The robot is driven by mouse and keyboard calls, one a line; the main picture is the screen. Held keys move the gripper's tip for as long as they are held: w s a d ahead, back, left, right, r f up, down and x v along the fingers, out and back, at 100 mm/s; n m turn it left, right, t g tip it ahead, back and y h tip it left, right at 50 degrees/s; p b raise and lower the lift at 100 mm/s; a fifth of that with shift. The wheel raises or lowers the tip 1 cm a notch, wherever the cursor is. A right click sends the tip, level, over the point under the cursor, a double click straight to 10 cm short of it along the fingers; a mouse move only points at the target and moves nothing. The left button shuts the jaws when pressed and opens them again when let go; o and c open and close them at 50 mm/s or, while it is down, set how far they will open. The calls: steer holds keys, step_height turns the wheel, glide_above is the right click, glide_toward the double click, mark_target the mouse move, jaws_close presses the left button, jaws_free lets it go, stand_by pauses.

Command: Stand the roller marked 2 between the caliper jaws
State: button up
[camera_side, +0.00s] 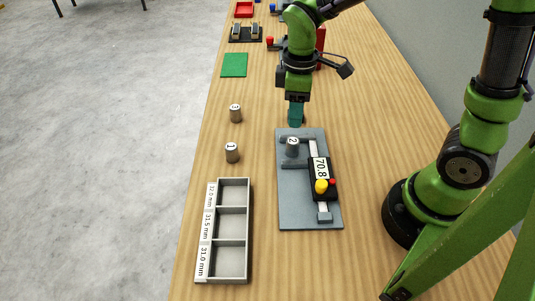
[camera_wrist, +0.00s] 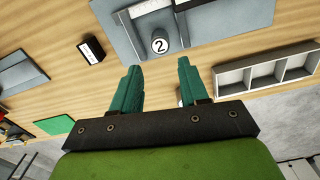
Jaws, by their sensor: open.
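The roller marked 2 (camera_side: 292,147) is a small grey-brown cylinder standing upright on the caliper's grey plate (camera_side: 308,215). It stands in the space between the caliper's dark jaws (camera_side: 295,165), nearer the far jaw; I cannot tell whether it touches that jaw. The caliper display (camera_side: 320,169) reads 70.8. My gripper (camera_side: 295,122) has teal fingers and is just beyond the far end of the plate. In the wrist view my gripper (camera_wrist: 158,67) is open and empty, with roller 2 (camera_wrist: 159,45) ahead of the fingertips.
Rollers 3 (camera_side: 235,113) and 1 (camera_side: 232,152) stand on the table left of the plate. A three-compartment tray (camera_side: 249,232), labelled 32.0, 31.5 and 31.0 mm, is empty at the near left. A green mat (camera_side: 234,65) lies farther back. Bare wood surrounds the rollers.

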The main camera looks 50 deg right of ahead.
steer(key=s+d+r+m+t+y, duration=0.2)
steer(key=s+r+m+t, duration=0.5)
steer(key=s+r+m, duration=0.2)
step_height(320, 180, up, 3)
steer(key=m, duration=0.2)
steer(key=shift+m, duration=0.3)
